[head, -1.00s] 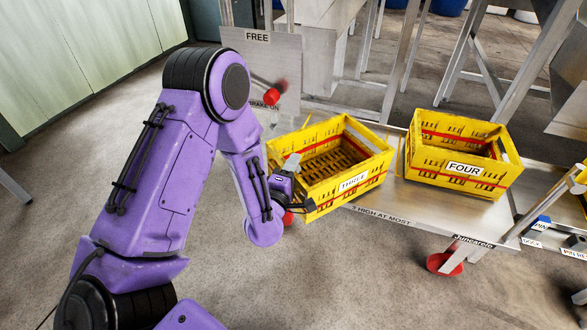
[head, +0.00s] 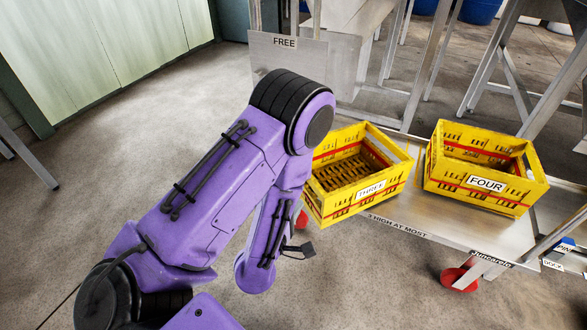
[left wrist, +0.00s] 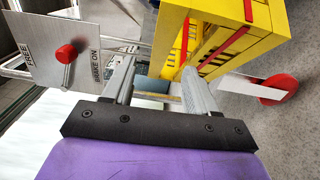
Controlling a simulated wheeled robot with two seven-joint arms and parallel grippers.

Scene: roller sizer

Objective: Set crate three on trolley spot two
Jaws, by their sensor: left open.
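Yellow crate three (head: 335,205), labelled THREE, sits at the left end of the trolley deck (head: 425,209) in the head view. It is turned askew to the deck, and its near left corner appears to overhang the edge. It looks empty. My left gripper (head: 300,250) is open and empty, below and in front of the crate's near left corner, apart from it. In the left wrist view the spread fingers (left wrist: 157,78) show with the yellow crate wall (left wrist: 225,35) beyond them at upper right. No trolley spot marking is readable. My right gripper is out of view.
Yellow crate four (head: 476,198) stands on the deck to the right of crate three, with a gap between. A panel marked FREE (head: 290,65) rises at the trolley's left end. A red wheel (head: 458,279) is below.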

